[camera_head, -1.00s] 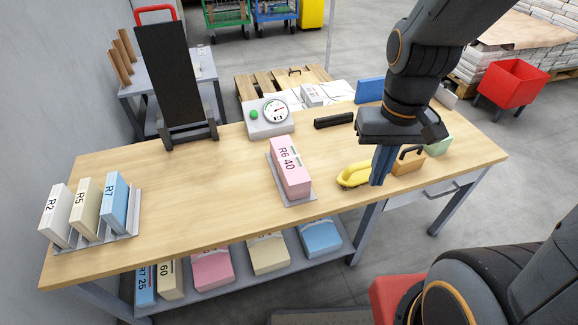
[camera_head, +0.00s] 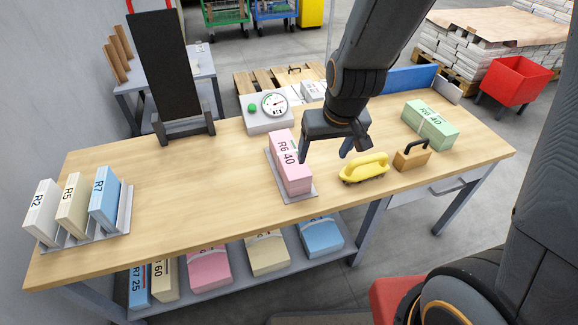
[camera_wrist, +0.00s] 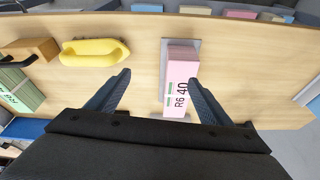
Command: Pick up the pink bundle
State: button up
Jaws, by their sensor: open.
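The pink bundle (camera_head: 289,163), marked R6 40, lies on a grey tray (camera_head: 312,196) near the middle of the wooden table. It also shows in the wrist view (camera_wrist: 181,84), between and beyond my fingers, closer to the right one. My gripper (camera_head: 323,157) is open and empty, above the table just right of the bundle. In the wrist view my gripper (camera_wrist: 160,84) has its two fingers spread wide. I see no clear contact with the bundle. Another pink bundle (camera_head: 210,268) lies on the shelf below the table.
A yellow-handled tool (camera_head: 364,169), an orange block with a black handle (camera_head: 412,155) and a green bundle (camera_head: 431,124) lie to the right. A dial scale (camera_head: 268,112) stands behind. White, cream and blue bundles stand at left. The table's left-middle is clear.

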aim_at(289, 159)
jog(key=w+a+f, duration=0.2)
jog(key=w+a+f+t+b, duration=0.1)
jog(key=w+a+f, duration=0.1)
jog(key=a, duration=0.1)
jog(key=w+a+f+n+t+b, duration=0.1)
jog(key=w+a+f, duration=0.1)
jog(key=w, duration=0.1)
jog(key=shift+a+y, duration=0.2)
jog(key=shift+y, duration=0.1)
jog(key=shift+b+x, duration=0.4)
jog(key=shift+x, duration=3.2)
jog(key=shift+s+d, duration=0.1)
jog(key=shift+d, duration=0.1)
jog(key=shift+c, duration=0.4)
grip_shut()
